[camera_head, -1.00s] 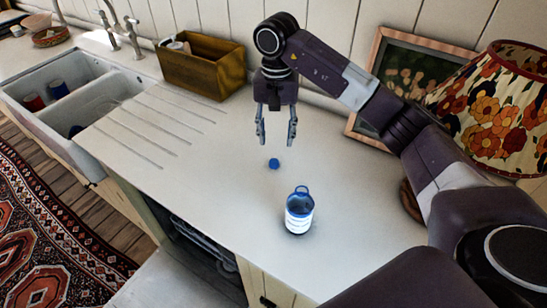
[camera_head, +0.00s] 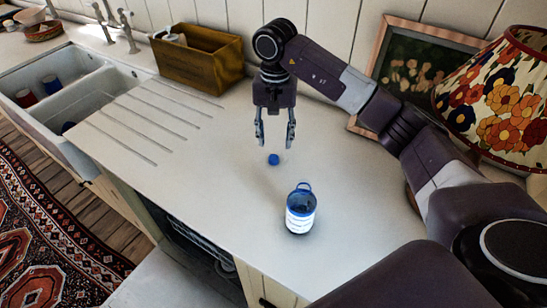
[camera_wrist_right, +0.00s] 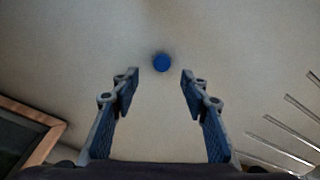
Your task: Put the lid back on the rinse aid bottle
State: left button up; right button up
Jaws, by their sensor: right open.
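The blue lid (camera_head: 273,159) lies on the pale countertop. It also shows in the right wrist view (camera_wrist_right: 161,62), just beyond and between the fingertips. The rinse aid bottle (camera_head: 300,212) stands upright on the counter, nearer the front edge. It is blue with a white label, and a blue loop shows at its top. My right gripper (camera_head: 275,140) points down, open and empty, above the counter and close over the lid. In the right wrist view its two fingers (camera_wrist_right: 157,85) are spread apart. My left gripper is not in view.
A double white sink (camera_head: 70,98) with cups in it is at the left. A wooden box (camera_head: 198,65) stands against the back wall. A picture frame (camera_head: 420,70) and a floral lamp (camera_head: 500,95) are at the right. The counter around the lid is clear.

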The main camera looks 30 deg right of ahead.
aim_at(274, 158)
jog(key=shift+f, duration=0.5)
jog(key=f, duration=0.1)
jog(key=f+p, duration=0.2)
jog(key=f, duration=0.1)
jog(key=shift+s+a+f, duration=0.1)
jog(key=shift+a, duration=0.15)
jog(key=shift+f+p, duration=0.3)
jog(key=shift+f, duration=0.2)
jog(key=shift+c, duration=0.6)
jog(key=c, duration=0.7)
